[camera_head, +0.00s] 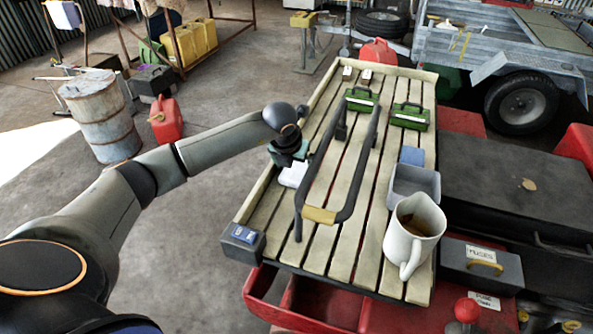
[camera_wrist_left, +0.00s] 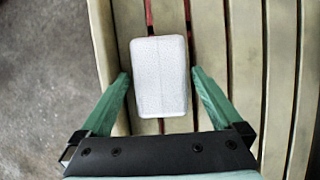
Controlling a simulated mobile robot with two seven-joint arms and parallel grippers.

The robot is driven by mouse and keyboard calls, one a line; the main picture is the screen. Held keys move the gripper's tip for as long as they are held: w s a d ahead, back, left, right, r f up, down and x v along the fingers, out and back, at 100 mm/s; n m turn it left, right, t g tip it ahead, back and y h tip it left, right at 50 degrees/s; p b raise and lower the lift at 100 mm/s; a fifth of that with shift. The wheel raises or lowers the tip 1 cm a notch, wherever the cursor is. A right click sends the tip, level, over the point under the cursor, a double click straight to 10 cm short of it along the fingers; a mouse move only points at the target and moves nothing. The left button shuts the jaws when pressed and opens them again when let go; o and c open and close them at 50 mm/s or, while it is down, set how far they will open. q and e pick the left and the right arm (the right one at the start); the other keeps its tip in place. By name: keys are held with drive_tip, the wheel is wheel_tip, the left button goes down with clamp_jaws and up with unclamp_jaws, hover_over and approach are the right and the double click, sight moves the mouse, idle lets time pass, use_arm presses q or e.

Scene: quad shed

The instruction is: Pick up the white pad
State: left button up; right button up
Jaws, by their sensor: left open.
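The white pad (camera_wrist_left: 160,76) lies on the slatted wooden rack near its left edge. In the left wrist view it is a light, rounded rectangular block between and just ahead of the fingertips. My left gripper (camera_wrist_left: 160,88) is open, with one green finger on each side of the pad and a gap on both sides. In the head view the pad (camera_head: 293,174) shows just below my left gripper (camera_head: 288,158), which partly hides it. My right gripper is not in view.
A dark rail with a yellow grip (camera_head: 319,215) stands up right of the pad. The rack (camera_head: 344,240) also carries a white jug (camera_head: 413,235), a grey bin (camera_head: 414,182), green cases (camera_head: 410,116) and a blue-labelled box (camera_head: 244,237). Concrete floor lies left.

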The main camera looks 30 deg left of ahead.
use_arm(q)
drive_tip(key=shift+f, duration=0.15)
drive_tip(key=c, duration=1.2)
